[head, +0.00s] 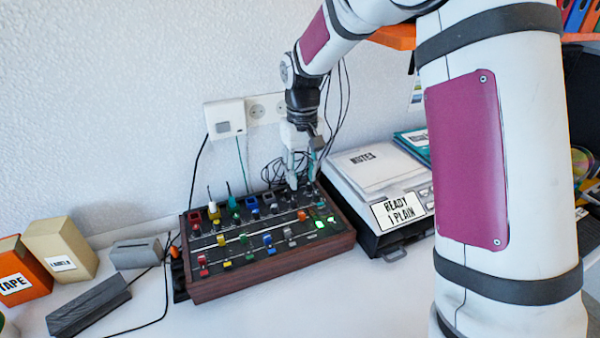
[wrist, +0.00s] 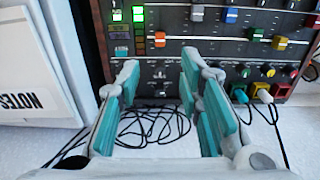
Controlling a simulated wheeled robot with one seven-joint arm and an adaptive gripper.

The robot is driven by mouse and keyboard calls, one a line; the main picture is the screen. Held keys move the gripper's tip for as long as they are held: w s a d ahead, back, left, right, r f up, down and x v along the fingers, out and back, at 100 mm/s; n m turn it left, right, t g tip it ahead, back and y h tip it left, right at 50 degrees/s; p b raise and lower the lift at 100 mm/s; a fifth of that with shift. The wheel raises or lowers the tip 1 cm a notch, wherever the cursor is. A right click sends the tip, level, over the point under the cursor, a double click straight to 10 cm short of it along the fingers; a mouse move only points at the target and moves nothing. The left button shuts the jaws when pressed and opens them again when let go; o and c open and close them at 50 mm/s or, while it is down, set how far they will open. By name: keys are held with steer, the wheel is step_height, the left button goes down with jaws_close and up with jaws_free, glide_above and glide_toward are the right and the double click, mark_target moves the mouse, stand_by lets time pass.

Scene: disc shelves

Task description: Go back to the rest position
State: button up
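My gripper (head: 301,178) hangs pointing down over the back right corner of a control panel (head: 270,275) with a wooden frame and coloured sliders and knobs. In the wrist view its two teal-padded fingers (wrist: 158,82) are apart with nothing between them. The panel's face and dark cables show beyond and between the fingers. Whether the fingertips touch the panel cannot be told. My arm reaches in from the upper right of the head view.
A device with a "NOTES" pad (head: 365,167) and a "READY 1 PLAIN" sign (head: 399,211) stands right of the panel. Wall sockets (head: 262,108) and loose cables are behind. Orange (head: 22,280) and tan (head: 62,247) boxes stand at left.

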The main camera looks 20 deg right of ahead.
steer(key=s+r+t+p, duration=0.2)
steer(key=s+r+p, duration=0.1)
steer(key=s+r, duration=0.8)
steer(key=s+r+t+p, duration=0.1)
steer(key=s+r+p, duration=0.1)
steer(key=s+r, duration=0.9)
steer(key=s+f+m+t+p, duration=0.1)
steer(key=s+f+p, duration=0.1)
steer(key=s, duration=1.1)
steer(key=shift+d+f, duration=0.2)
steer(key=shift+d, duration=0.15)
steer(key=shift+a, duration=0.1)
stand_by(0.5)
